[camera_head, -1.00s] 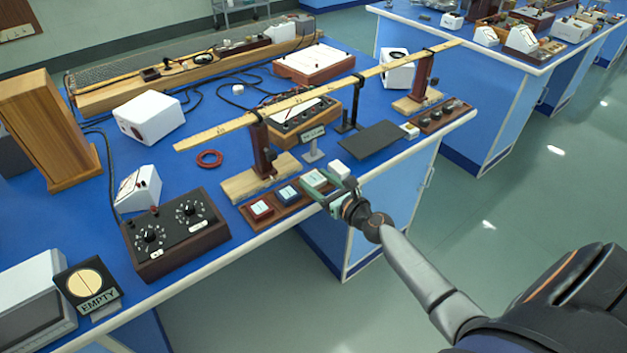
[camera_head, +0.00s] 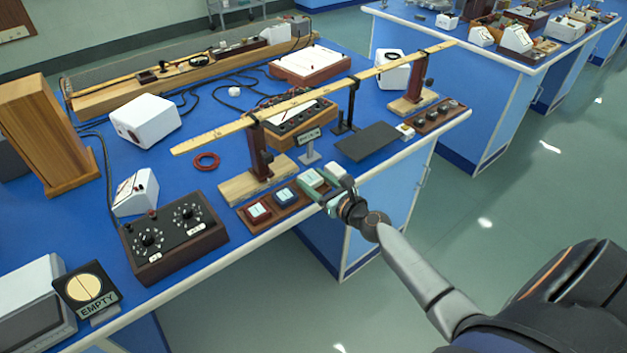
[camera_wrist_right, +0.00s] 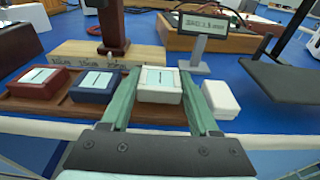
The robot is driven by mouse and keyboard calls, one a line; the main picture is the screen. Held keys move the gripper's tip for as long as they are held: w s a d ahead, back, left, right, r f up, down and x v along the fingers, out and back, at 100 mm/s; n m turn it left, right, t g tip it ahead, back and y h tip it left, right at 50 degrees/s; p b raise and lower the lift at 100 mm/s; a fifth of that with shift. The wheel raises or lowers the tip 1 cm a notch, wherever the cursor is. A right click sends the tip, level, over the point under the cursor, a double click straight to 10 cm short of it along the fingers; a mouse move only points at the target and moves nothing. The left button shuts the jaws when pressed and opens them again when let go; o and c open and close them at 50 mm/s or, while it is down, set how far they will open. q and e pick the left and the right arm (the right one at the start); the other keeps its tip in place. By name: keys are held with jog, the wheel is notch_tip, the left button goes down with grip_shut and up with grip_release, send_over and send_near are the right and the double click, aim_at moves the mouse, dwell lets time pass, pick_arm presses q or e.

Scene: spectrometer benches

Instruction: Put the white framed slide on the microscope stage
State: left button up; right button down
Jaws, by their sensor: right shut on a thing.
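The white framed slide (camera_head: 311,177) is a small white block with a pale green top, at the right end of a brown wooden tray (camera_head: 285,211) near the bench's front edge. My right gripper (camera_wrist_right: 160,90) is shut on it, with one green finger on each side; the slide also shows between the fingers in the right wrist view (camera_wrist_right: 160,77). I cannot tell whether it is clear of the tray. A flat dark plate (camera_head: 368,141) lies farther right, and I cannot tell whether it is the microscope stage. My left gripper is not in view.
Red (camera_head: 258,212) and blue (camera_head: 286,196) framed slides sit to the left in the tray. A plain white block (camera_wrist_right: 220,99) stands close right of the fingers. A small sign on a post (camera_head: 309,138) and a wooden ruler beam (camera_head: 310,95) stand behind.

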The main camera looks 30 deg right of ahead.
notch_tip(320, 180, up, 3)
jog(key=shift+f+p, duration=0.1)
jog(key=shift+p, duration=0.9)
jog(key=s+a+r+n+g+y+p, duration=0.1)
jog(key=s+a+r+n+y+p, duration=0.2)
jog(key=s+a+r, duration=0.55)
jog(key=s+a+r+n+g+y+p, duration=0.15)
jog(key=s+a+r+y, duration=0.35)
jog(key=s+r, duration=0.6)
jog(key=w+d+f+m+t+h, duration=0.2)
jog(key=w+d+f+m+h, duration=0.2)
jog(key=f, duration=0.6)
jog(key=w+d+h, duration=0.2)
jog(key=w+h, duration=0.1)
jog(key=h, duration=0.1)
jog(key=shift+w+p, duration=0.25)
jog(key=shift+p, duration=0.15)
jog(key=shift+w+d+f+m+t, duration=0.1)
jog(key=shift+d+f+m+t, duration=0.05)
jog(key=shift+m+t, duration=0.15)
